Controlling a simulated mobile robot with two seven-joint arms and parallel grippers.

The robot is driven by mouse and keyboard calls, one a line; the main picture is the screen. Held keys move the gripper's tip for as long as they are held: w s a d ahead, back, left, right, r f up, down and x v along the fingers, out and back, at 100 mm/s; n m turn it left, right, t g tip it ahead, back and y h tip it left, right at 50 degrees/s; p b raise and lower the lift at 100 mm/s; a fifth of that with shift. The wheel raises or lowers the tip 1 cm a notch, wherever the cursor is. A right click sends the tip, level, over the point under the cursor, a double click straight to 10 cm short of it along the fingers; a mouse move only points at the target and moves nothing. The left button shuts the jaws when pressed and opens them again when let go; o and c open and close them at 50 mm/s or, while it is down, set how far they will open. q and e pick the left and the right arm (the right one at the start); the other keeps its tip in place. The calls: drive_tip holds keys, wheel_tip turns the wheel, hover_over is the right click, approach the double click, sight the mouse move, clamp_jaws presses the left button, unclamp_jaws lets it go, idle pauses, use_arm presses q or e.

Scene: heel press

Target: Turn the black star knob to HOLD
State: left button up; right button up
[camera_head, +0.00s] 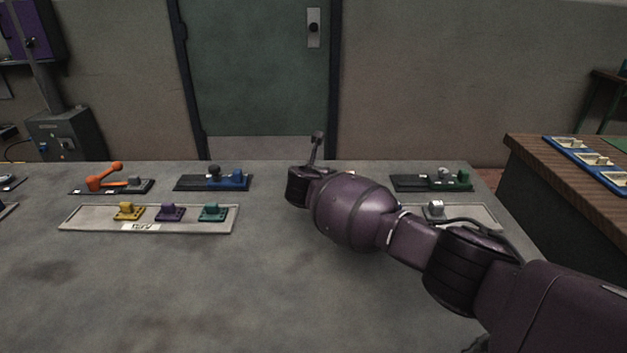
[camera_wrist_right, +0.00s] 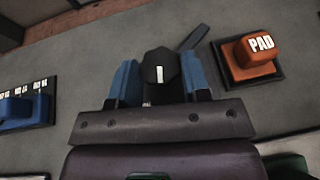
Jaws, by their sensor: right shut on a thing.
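The black star knob (camera_wrist_right: 162,70) shows in the right wrist view, with a white line on its top that runs nearly straight up the picture. My right gripper (camera_wrist_right: 160,78) is shut on it, one blue finger on each side. A dark flat bar (camera_wrist_right: 192,38) lies just beyond the knob, up and to the right. I cannot read a HOLD mark. In the head view my right arm hides the knob and the fingers. My left gripper is in neither view.
An orange PAD block (camera_wrist_right: 257,57) stands right of the knob. Blue (camera_head: 228,180) and green (camera_head: 447,180) fixtures and an orange lever (camera_head: 105,178) line the bench's back. A tray (camera_head: 75,218) with several coloured blocks lies front left.

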drive_tip(key=m+h, duration=0.2)
drive_tip(key=f+m+g+h+b, duration=0.1)
drive_tip(key=shift+a+f, duration=0.1)
drive_tip(key=shift+a, duration=0.2)
drive_tip(key=m+h+b, duration=0.1)
drive_tip(key=m+g+h+b, duration=0.1)
drive_tip(key=shift+w+a+f+h, duration=0.1)
drive_tip(key=shift+a+f+h, duration=0.05)
drive_tip(key=shift+h, duration=0.25)
drive_tip(key=shift+w+r+m+g+h+b, duration=0.1)
drive_tip(key=shift+r+m+g+h+b, duration=0.1)
drive_tip(key=shift+m+g+h+b, duration=0.8)
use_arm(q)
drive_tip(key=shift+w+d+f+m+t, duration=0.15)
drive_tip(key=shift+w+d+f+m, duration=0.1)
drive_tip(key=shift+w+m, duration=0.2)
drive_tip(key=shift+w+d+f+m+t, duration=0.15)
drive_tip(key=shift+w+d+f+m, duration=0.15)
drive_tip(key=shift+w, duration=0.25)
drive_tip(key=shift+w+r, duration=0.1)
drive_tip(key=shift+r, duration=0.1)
use_arm(e)
drive_tip(key=shift+a+r+m, duration=0.1)
drive_tip(key=shift+r+m, duration=0.1)
drive_tip(key=shift+m, duration=0.2)
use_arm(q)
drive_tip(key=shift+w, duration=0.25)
use_arm(e)
drive_tip(key=shift+r, duration=0.15)
